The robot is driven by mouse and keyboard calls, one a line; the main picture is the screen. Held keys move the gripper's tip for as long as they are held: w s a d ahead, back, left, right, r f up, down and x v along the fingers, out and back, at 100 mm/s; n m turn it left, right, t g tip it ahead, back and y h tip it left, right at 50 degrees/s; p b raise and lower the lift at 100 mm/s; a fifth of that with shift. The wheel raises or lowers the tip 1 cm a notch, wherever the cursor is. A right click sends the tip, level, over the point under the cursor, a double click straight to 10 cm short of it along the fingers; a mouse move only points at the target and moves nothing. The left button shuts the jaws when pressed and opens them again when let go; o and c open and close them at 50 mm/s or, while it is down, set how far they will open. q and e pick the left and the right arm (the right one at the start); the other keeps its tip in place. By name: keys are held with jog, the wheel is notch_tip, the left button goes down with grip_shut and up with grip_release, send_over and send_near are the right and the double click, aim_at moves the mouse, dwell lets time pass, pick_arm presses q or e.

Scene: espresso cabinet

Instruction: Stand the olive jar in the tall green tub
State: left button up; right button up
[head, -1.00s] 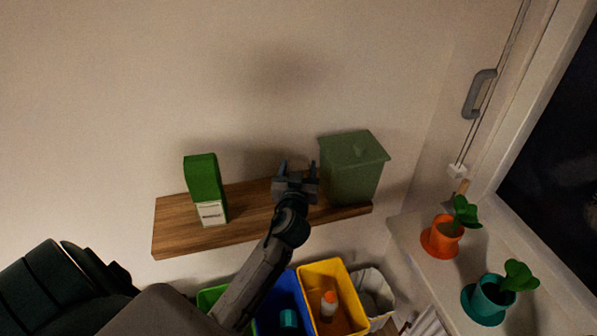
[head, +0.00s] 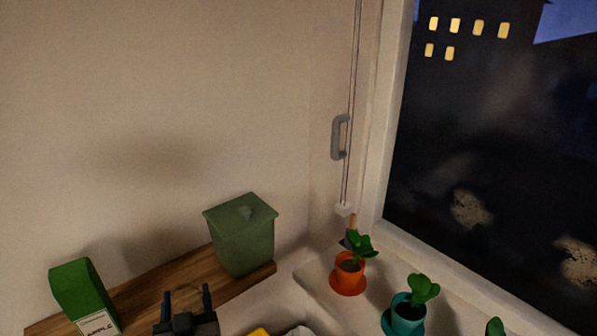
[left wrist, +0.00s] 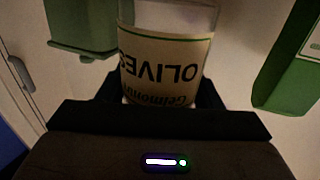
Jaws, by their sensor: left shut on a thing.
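My left gripper (head: 187,303) is at the bottom edge of the head view, in front of the wooden shelf. It is shut on the olive jar (left wrist: 165,65), a clear jar with a tan label reading OLIVES, upside down in the left wrist view. The jar cannot be made out in the head view. A tall green tub with a lid-like top and knob (head: 243,240) stands at the right end of the shelf, right of and beyond my gripper. It also shows at upper left in the left wrist view (left wrist: 80,25). My right gripper is not in view.
A green carton (head: 85,295) stands at the left on the wooden shelf (head: 145,295); bare shelf lies between carton and tub. Potted plants in orange (head: 348,274) and teal (head: 406,315) pots stand on the windowsill. A grey handle (head: 339,137) hangs by the window.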

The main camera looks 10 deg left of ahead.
pick_arm(q)
jog(key=d+f+m+t+h+b, duration=0.2)
jog(key=d+f+m+h+b, duration=0.2)
jog(key=d+f+h, duration=0.4)
jog(key=shift+w+d+f+m+b, duration=0.15)
jog(key=shift+d+f+m+b, duration=0.15)
jog(key=shift+d+m, duration=0.35)
jog(key=shift+a, duration=0.15)
